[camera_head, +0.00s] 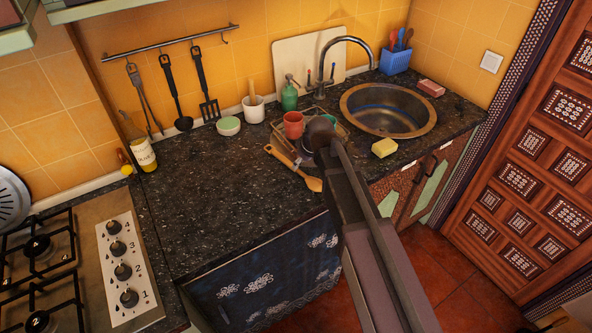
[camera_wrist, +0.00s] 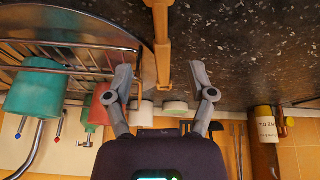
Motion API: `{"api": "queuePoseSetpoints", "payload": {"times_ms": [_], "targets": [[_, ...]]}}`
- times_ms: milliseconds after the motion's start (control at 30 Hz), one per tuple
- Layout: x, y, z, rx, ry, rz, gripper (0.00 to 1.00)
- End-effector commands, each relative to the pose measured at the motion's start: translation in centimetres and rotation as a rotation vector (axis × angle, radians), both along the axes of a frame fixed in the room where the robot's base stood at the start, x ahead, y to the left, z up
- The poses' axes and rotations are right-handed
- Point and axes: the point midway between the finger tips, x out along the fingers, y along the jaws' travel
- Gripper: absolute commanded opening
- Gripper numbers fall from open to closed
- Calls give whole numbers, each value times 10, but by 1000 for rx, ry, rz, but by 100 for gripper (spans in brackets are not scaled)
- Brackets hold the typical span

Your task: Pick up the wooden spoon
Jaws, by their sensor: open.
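The wooden spoon (camera_head: 313,183) lies on the dark speckled counter beside the dish rack, its handle pointing toward the back left. In the wrist view the spoon (camera_wrist: 162,45) runs down the middle and reaches between the two fingers. My gripper (camera_wrist: 161,76) is open, with one finger on each side of the spoon and nothing held. I cannot tell the height gap between the fingers and the spoon. In the head view my arm reaches over the counter, and its dark round end hides part of the rack; the fingers are not clear there.
The wire dish rack (camera_wrist: 70,55) stands close to the left finger in the wrist view, with a green cup (camera_wrist: 36,88). A red cup (camera_head: 293,124), yellow sponge (camera_head: 384,148) and sink (camera_head: 356,110) are nearby. The left counter is clear up to the bottle (camera_head: 143,155).

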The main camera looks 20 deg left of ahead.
Motion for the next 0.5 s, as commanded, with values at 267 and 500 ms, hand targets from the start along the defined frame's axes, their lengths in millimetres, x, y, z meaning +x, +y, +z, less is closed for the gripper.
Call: {"api": "queuePoseSetpoints", "payload": {"times_ms": [267, 500], "targets": [[2, 3, -10, 0, 0, 0, 71], [5, 10, -29, 0, 0, 0, 71]]}}
